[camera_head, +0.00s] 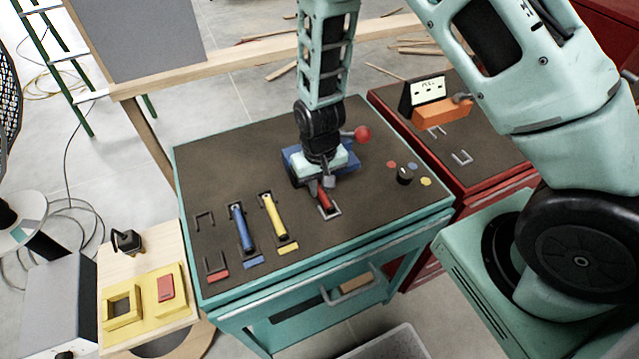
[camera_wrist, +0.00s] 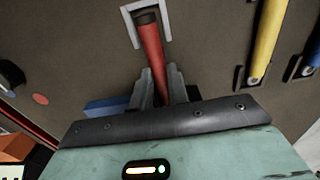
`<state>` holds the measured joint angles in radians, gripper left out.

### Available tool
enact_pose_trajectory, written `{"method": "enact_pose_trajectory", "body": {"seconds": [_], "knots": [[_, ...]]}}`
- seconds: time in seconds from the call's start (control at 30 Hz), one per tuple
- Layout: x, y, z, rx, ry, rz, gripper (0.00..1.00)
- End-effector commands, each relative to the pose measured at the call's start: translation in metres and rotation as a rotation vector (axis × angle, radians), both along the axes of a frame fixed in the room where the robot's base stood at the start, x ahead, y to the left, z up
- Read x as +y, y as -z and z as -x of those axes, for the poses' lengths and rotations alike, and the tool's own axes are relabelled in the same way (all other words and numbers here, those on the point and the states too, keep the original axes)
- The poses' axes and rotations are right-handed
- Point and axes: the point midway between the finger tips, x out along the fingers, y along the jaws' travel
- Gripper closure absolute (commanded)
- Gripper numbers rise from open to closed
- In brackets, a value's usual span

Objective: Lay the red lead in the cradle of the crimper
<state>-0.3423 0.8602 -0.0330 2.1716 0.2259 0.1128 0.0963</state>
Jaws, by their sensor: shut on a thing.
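The red lead (camera_head: 325,198) is held in my gripper (camera_head: 326,184), above the teal bench. In the wrist view, both fingers of my gripper (camera_wrist: 160,74) close around the red lead (camera_wrist: 150,45), and its dark far end lies over or inside a pale U-shaped bracket (camera_wrist: 166,22). Whether it touches the bracket is unclear. The blue crimper (camera_head: 294,160), with a red-knobbed lever (camera_head: 362,133), is behind my gripper and mostly hidden by it. A bit of blue (camera_wrist: 105,106) shows beside the fingers in the wrist view.
A blue lead (camera_head: 241,228) and a yellow lead (camera_head: 273,215) lie in slots to the left. The slot with the red label (camera_head: 218,276) is empty. A black knob (camera_head: 404,175) and coloured dots are to the right. A red bench (camera_head: 480,130) with an orange block adjoins.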

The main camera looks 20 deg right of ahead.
Motion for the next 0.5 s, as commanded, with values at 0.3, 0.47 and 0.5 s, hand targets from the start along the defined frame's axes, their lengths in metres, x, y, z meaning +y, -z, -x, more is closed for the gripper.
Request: {"method": "enact_pose_trajectory", "body": {"seconds": [0.3, 0.47, 0.5], "knots": [[0.0000, 0.0000, 0.0000, 0.000, 0.000, 0.000, 0.58], [0.0000, 0.0000, 0.0001, 0.000, 0.000, 0.000, 0.58], [0.0000, -0.0003, 0.0000, 0.000, 0.000, 0.000, 0.58]]}}
